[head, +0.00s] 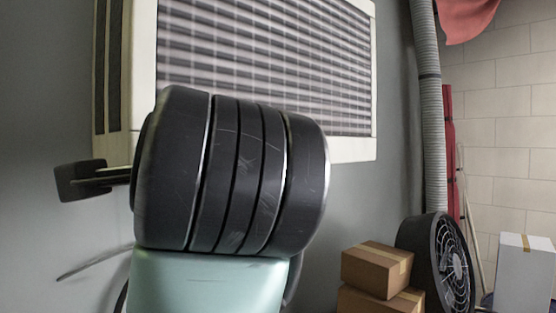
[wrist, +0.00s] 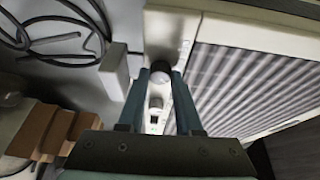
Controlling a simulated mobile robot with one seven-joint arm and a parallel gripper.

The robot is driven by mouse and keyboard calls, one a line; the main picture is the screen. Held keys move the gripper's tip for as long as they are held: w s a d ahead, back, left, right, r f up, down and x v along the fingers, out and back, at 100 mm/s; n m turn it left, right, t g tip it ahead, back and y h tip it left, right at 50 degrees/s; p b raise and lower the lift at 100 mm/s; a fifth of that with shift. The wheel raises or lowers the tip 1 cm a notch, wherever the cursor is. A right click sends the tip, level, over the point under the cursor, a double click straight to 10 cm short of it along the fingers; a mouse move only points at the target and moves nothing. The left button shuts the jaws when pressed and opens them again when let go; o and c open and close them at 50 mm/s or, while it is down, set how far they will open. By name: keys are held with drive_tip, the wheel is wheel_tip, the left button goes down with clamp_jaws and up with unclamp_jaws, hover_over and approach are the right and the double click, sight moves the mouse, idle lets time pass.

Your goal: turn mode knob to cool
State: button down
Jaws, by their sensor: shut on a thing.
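The air conditioner (head: 138,75) is a pale unit with a slatted grille on the wall; it also shows in the wrist view (wrist: 190,28). In the wrist view, a round grey knob (wrist: 160,68) sits on its control strip beside the grille. My gripper (wrist: 160,74) has its two teal fingers on either side of this knob and is shut on it. A second, whitish knob (wrist: 156,102) is nearer the camera between the fingers, apart from the tips. Knob markings are too small to read. In the head view my arm hides the controls.
Cardboard boxes (head: 377,268) and a black round fan (head: 440,262) stand at the lower right in the head view. A grey duct (head: 430,110) runs up the wall. Dark cables (wrist: 65,40) and a brown box (wrist: 40,130) show at left in the wrist view.

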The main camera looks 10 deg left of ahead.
drive_tip(key=shift+r+m+g, duration=0.15)
drive_tip(key=shift+m+g, duration=0.35)
drive_tip(key=shift+m, duration=0.8)
drive_tip(key=c, duration=0.6)
unclamp_jaws()
drive_tip(key=shift+d, duration=0.1)
